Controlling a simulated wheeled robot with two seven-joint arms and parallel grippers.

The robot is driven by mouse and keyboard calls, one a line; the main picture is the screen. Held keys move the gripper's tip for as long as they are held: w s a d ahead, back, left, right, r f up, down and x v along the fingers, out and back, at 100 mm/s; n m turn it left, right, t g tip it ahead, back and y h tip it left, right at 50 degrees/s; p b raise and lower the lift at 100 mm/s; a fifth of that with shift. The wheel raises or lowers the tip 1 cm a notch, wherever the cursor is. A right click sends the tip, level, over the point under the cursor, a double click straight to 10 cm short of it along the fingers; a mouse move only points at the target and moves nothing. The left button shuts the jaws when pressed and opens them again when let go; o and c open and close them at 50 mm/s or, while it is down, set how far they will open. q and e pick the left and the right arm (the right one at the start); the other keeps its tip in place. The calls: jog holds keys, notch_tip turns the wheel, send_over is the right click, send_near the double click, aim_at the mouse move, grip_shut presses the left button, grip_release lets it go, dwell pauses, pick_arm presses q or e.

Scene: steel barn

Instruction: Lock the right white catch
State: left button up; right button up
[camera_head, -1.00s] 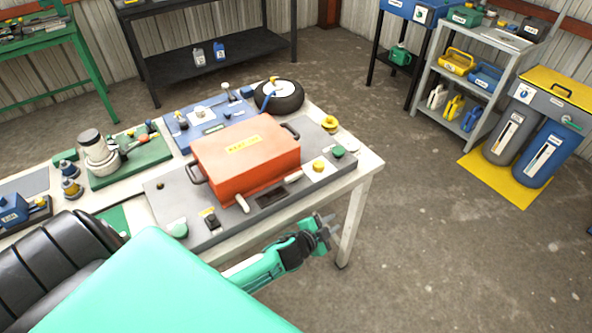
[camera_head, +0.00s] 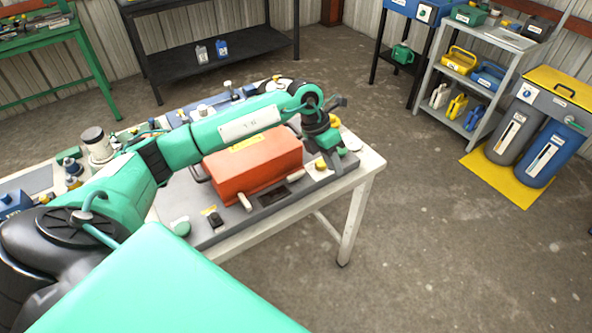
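The orange case (camera_head: 255,168) sits closed on the grey base plate (camera_head: 225,232) on the table. The right white catch (camera_head: 294,176) is at the right end of the case's front side. It looks slanted outward, but is too small to tell if it is locked. The left white catch (camera_head: 244,202) stands at the front left. My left arm crosses above the case from the left. My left gripper (camera_head: 337,160) points down beyond the case's right end, right of the right catch. Its fingers are dark and small, and their opening is unclear. My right gripper is not seen.
A yellow knob (camera_head: 320,165) sits between the right catch and my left gripper. A black switch (camera_head: 215,218) and a green knob (camera_head: 182,228) are at the plate's front left. My arm hides part of the table's back. Floor right of the table is clear.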

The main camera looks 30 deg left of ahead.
aim_at(296, 174)
pick_arm(q)
jog(key=a+r+y, duration=0.4)
jog(key=a+y, duration=0.1)
jog(key=a, duration=0.6)
jog(key=shift+n, duration=0.3)
notch_tip(296, 174, down, 13)
jog(key=p, duration=0.3)
jog(key=shift+a+r+p, duration=0.1)
jog(key=shift+r+p, duration=0.1)
jog(key=shift+p, duration=0.1)
jog(key=shift+f, duration=0.7)
grip_shut()
